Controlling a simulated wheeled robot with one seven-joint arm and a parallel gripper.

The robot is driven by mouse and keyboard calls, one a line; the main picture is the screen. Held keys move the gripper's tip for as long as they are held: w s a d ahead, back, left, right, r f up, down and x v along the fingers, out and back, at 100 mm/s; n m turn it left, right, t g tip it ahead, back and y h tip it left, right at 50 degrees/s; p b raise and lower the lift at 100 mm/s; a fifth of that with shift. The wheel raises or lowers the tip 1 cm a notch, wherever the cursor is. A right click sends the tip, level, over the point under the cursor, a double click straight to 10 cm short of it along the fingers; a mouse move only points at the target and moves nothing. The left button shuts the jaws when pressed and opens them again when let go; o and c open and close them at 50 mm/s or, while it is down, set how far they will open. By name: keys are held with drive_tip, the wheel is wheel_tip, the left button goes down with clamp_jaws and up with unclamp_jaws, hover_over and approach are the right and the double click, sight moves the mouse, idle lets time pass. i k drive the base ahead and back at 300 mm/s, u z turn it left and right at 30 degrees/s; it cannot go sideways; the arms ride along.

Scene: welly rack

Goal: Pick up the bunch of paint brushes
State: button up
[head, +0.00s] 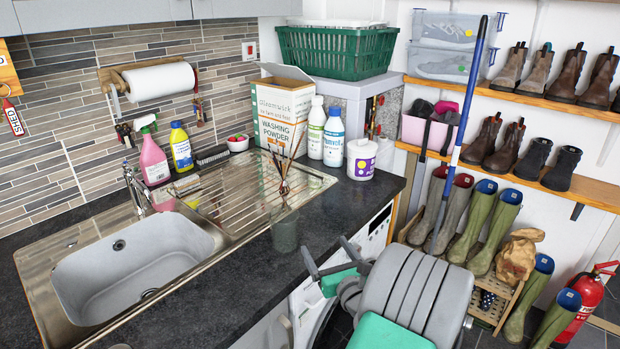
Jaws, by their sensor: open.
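The bunch of paint brushes (284,172) stands upright, its thin handles fanned out at the top, at the front edge of the metal draining board. A grey, see-through jar (285,232) is just below it on the dark worktop; I cannot tell clearly whether the brushes stand in it. My gripper (324,247) is at the worktop's front edge, to the right of and nearer than the jar. Its two dark fingers are spread apart with nothing between them. It is apart from the brushes. My arm hides part of the cabinet front.
The sink (135,265) lies left. Behind the brushes stand a washing powder box (283,112), white bottles (333,137) and a white tub (361,158). A pink bottle (154,160) stands by the tap. A blue pole (461,130) leans at right near the boots. Dark worktop around the jar is clear.

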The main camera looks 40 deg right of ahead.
sight(283, 174)
drive_tip(key=z, duration=1.05)
